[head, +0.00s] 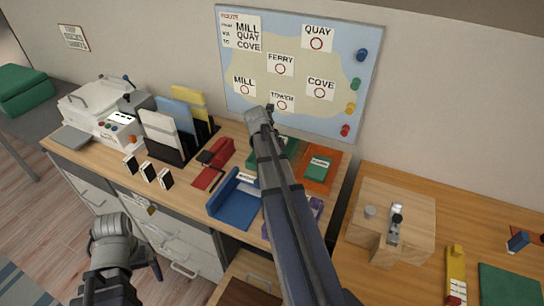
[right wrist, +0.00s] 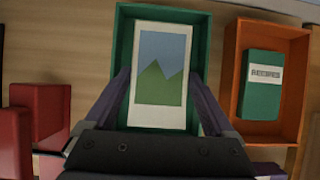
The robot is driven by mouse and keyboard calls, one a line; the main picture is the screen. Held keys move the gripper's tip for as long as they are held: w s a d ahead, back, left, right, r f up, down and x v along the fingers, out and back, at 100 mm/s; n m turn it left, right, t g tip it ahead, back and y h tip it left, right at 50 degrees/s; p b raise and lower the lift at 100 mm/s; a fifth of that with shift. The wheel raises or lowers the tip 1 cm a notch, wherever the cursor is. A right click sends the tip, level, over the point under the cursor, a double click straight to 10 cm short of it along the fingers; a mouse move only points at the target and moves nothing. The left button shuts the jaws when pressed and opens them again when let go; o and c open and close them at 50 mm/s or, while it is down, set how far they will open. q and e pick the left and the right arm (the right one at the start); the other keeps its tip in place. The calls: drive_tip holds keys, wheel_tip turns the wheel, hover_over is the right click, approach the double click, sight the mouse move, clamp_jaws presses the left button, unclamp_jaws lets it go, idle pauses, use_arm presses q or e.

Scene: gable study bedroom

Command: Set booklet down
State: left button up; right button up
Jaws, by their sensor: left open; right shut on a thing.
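A white picture card (right wrist: 160,110) with green mountains and blue sky is between the fingers of my right gripper (right wrist: 160,75), which is shut on it. The card is over or inside a green tray (right wrist: 122,35); its height above the tray floor cannot be told. A green booklet (right wrist: 262,95) labelled "RECORDS" lies in the orange tray (right wrist: 232,60) to the right; it also shows in the head view (head: 317,170). My right arm hides the right gripper and card in the head view. My left gripper (head: 120,275) is open and empty, low before the desk drawers.
A blue holder (head: 232,205) and a red holder (head: 220,153) stand left of my right arm. A black rack (head: 178,155) with folders and a white machine (head: 95,110) are farther left. A wooden block (head: 395,215) stands on the right desk. A map board (head: 300,70) hangs behind.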

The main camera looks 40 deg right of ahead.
drive_tip(key=shift+f+b, duration=1.8)
drive_tip(key=shift+b, duration=0.05)
drive_tip(key=shift+f, duration=0.2)
drive_tip(key=o, duration=1.1)
drive_tip(key=shift+r, duration=0.1)
